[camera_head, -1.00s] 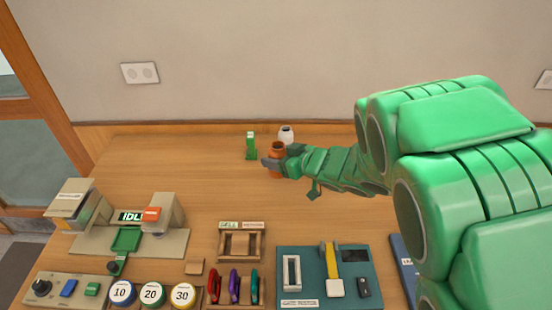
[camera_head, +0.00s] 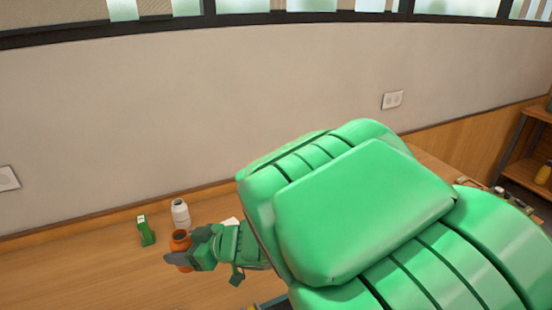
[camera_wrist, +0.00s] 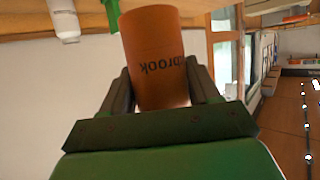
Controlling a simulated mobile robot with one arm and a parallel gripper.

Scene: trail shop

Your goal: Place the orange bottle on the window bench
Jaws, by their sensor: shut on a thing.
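The orange bottle (camera_head: 180,242) is between the fingers of my gripper (camera_head: 180,259) in the head view, over the wooden counter near the back wall. In the wrist view the orange bottle (camera_wrist: 155,58) fills the middle, with dark lettering on its side that reads upside down. The gripper's two fingers (camera_wrist: 160,88) press on either side of it. I cannot tell whether its base touches the counter. No window bench can be made out for certain.
A white bottle (camera_head: 180,214) and a small green object (camera_head: 145,230) stand on the counter (camera_head: 80,275) just behind and left of the orange bottle. A wall socket (camera_head: 392,99) is on the back wall. A shelf (camera_head: 525,155) stands at the far right. My arm hides much of the counter.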

